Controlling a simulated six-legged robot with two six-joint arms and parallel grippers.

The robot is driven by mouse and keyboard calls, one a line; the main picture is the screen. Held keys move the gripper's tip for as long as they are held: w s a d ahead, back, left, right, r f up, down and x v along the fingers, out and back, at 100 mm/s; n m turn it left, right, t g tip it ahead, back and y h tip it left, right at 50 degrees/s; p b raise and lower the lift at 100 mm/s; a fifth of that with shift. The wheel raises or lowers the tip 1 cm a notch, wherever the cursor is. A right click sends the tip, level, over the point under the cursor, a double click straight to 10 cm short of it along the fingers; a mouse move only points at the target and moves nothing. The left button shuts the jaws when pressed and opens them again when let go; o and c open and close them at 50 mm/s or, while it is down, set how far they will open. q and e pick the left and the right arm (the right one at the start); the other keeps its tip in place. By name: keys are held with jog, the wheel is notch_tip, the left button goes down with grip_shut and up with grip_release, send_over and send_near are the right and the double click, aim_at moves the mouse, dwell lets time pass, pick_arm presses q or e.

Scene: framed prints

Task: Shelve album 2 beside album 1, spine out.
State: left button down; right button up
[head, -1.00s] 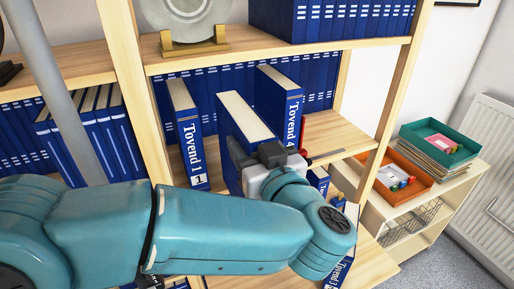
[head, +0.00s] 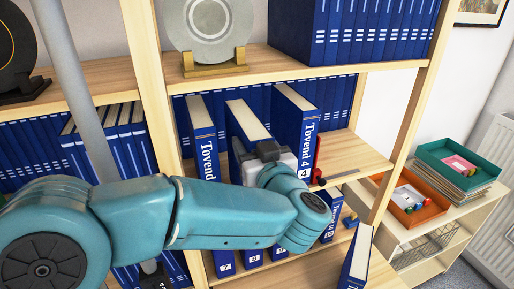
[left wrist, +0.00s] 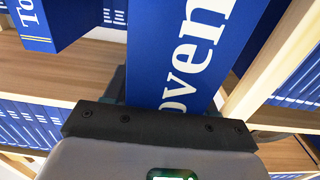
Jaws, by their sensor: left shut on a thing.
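My left gripper (head: 262,160) is shut on a blue album (head: 247,120), which stands upright on the middle shelf board. Its spine faces out and shows large white letters in the left wrist view (left wrist: 190,45); its number is hidden. Album 1 (head: 204,150), marked "Tovend", stands to its left with its spine out and a gap between them. The album marked "Tovend 4" (head: 298,135) stands to its right. The gripper's fingers and the lower spine are partly hidden by my wrist. My right gripper is in neither current view.
Blue volumes line the back of the shelf. A red piece (head: 317,158) stands beside album 4, with bare shelf (head: 352,155) to its right. A wooden upright (head: 153,90) is left of album 1. Another album (head: 355,262) leans below. Trays (head: 460,163) sit on a side cabinet.

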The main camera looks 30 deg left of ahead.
pick_arm(q)
jog(key=f+x, duration=0.1)
jog(key=x, duration=1)
jog(key=shift+w+a+f, duration=0.2)
jog(key=shift+f, duration=0.1)
dwell(0.3)
dwell(0.4)
